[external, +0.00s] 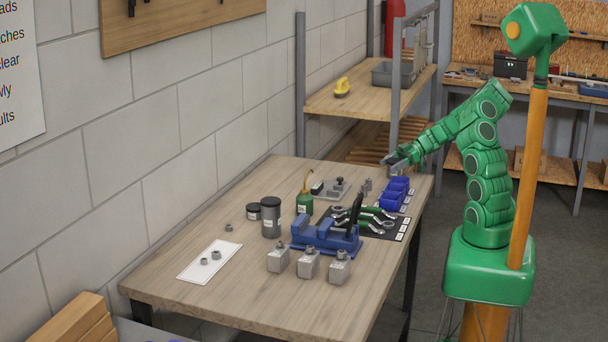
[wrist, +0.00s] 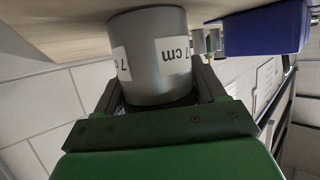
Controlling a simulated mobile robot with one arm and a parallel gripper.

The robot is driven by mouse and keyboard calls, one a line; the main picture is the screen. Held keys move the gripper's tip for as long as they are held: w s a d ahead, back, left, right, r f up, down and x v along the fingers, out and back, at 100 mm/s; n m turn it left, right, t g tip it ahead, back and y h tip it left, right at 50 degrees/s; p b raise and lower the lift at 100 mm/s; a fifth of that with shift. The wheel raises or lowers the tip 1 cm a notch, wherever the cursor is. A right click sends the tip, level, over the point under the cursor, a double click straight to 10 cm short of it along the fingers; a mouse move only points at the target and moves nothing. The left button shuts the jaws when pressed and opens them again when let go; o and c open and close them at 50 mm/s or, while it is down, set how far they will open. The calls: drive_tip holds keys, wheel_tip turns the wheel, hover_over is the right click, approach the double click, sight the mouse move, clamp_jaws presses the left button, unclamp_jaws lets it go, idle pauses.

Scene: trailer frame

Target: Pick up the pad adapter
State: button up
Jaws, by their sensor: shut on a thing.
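My gripper (external: 393,159) is above the far right end of the workbench (external: 270,215) in the external view. In the wrist view my gripper (wrist: 160,92) is shut on a grey cylinder (wrist: 146,60) with white labels, one reading "7 cm"; it appears to be the pad adapter. A finger stands on each side of it.
Smaller grey cylinders (external: 367,186) stand beside blue bins (external: 393,194); a bin (wrist: 268,27) also shows in the wrist view.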

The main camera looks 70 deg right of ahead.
sight(392, 161)
drive_tip(key=shift+r, duration=0.15)
drive_tip(key=shift+r, duration=0.5)
wheel_tip(392, 161, up, 2)
drive_tip(key=shift+r, duration=0.1)
drive_tip(key=s+a+r, duration=0.8)
drive_tip(key=s+r, duration=0.1)
drive_tip(key=s, duration=0.2)
drive_tip(key=shift+a+r, duration=0.25)
drive_tip(key=shift+a, duration=0.1)
